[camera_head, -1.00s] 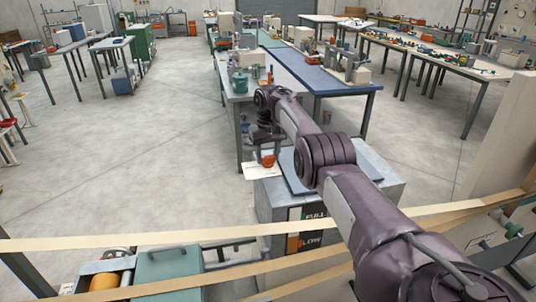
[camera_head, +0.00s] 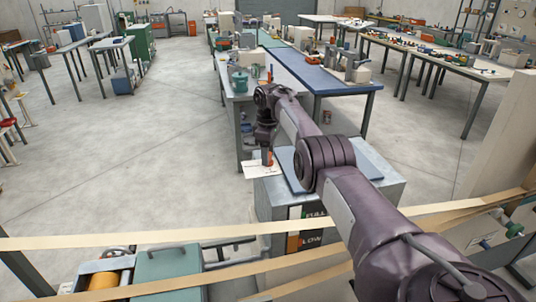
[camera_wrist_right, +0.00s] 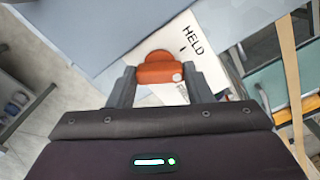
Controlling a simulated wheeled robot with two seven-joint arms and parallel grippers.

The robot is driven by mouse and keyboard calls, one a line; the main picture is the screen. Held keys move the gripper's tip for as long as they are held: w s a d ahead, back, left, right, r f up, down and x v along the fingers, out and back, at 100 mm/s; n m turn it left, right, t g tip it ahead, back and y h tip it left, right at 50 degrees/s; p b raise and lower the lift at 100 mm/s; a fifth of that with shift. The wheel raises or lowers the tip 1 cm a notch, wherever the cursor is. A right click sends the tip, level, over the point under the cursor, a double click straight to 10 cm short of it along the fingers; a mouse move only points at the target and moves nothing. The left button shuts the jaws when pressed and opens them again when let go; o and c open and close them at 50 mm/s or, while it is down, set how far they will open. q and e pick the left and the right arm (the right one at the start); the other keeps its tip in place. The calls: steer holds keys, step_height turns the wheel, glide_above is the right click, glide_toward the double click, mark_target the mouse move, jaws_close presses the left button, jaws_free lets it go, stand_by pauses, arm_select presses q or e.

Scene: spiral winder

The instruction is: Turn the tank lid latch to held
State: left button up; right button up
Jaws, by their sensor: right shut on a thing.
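The tank (camera_head: 372,196) is a grey box with a blue lid (camera_head: 287,165) and a FULL/LOW gauge on its front. The orange latch (camera_head: 268,158) is at the tank's left edge, beside a white label plate (camera_head: 262,171). In the right wrist view the latch (camera_wrist_right: 157,70) sits between the two fingers of my right gripper (camera_wrist_right: 160,77), which is shut on it. The plate in that view reads HELD (camera_wrist_right: 193,40), a little right of and beyond the latch; other lettering is partly covered. My left gripper is not in view.
Tan bands (camera_head: 180,240) cross the foreground in front of the tank. A green-lidded box (camera_head: 167,268) and a yellow-orange roll (camera_head: 105,281) are at the lower left. Workbenches (camera_head: 320,72) stand behind the tank.

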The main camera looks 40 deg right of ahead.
steer(key=n, duration=0.6)
steer(key=shift+b, duration=0.4)
stand_by(0.3)
steer(key=o, duration=1)
steer(key=shift+r, duration=0.1)
steer(key=shift+w+r, duration=0.1)
steer(key=shift+r, duration=0.2)
step_height(320, 180, up, 7)
steer(key=shift+r+b, duration=0.1)
steer(key=shift+b, duration=0.75)
